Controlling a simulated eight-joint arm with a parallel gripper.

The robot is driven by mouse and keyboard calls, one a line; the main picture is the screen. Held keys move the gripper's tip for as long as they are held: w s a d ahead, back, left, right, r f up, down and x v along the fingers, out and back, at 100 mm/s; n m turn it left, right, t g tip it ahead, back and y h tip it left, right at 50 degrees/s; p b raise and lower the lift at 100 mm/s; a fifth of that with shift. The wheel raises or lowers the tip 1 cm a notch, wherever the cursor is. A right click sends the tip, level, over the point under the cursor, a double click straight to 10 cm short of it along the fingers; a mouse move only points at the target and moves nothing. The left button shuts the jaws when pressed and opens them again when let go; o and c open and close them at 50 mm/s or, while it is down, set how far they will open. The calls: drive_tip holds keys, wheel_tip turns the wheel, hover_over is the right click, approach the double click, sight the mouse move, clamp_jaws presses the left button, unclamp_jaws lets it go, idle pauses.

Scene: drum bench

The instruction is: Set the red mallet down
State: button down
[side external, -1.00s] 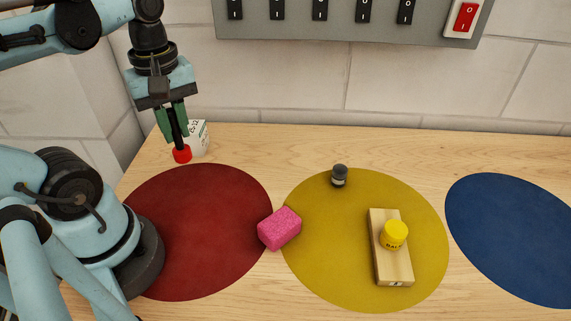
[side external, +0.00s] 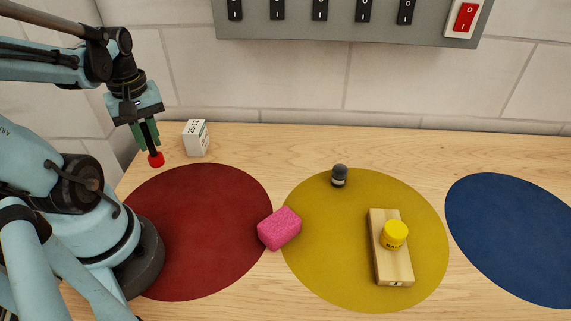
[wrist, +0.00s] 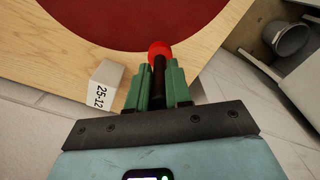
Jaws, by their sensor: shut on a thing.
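The red mallet (side external: 156,159) has a round red head and a dark handle. My gripper (side external: 147,139) is shut on the handle, at the left of the side external view, with the head hanging below the green fingers. The head appears near the table's back left corner; I cannot tell whether it touches the wood. In the wrist view the mallet's red head (wrist: 160,48) shows beyond my gripper's green fingers (wrist: 159,80), with the dark handle between them. Part of the handle is hidden by the fingers.
A white box (side external: 196,138) stands right of the mallet. A dark red disc (side external: 200,230) lies in front. A pink block (side external: 279,229) sits between it and a yellow disc (side external: 330,285) bearing a small dark weight (side external: 339,176) and a wooden block (side external: 392,268) with a yellow tub (side external: 394,235).

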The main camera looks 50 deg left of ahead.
sight(155, 155)
drive_tip(key=shift+f, duration=1.8)
drive_tip(key=shift+f, duration=0.15)
drive_tip(key=c, duration=1)
unclamp_jaws()
drive_tip(key=shift+c, duration=0.2)
wheel_tip(155, 155, up, 12)
drive_tip(key=shift+w+d, duration=0.1)
drive_tip(key=shift+w, duration=0.05)
drive_tip(key=w+d+f+m+t, duration=0.3)
drive_tip(key=w+d+m+t, duration=0.4)
drive_tip(key=w+d+m, duration=0.6)
drive_tip(key=d+m, duration=0.2)
drive_tip(key=m, duration=0.1)
drive_tip(key=shift+d, duration=0.25)
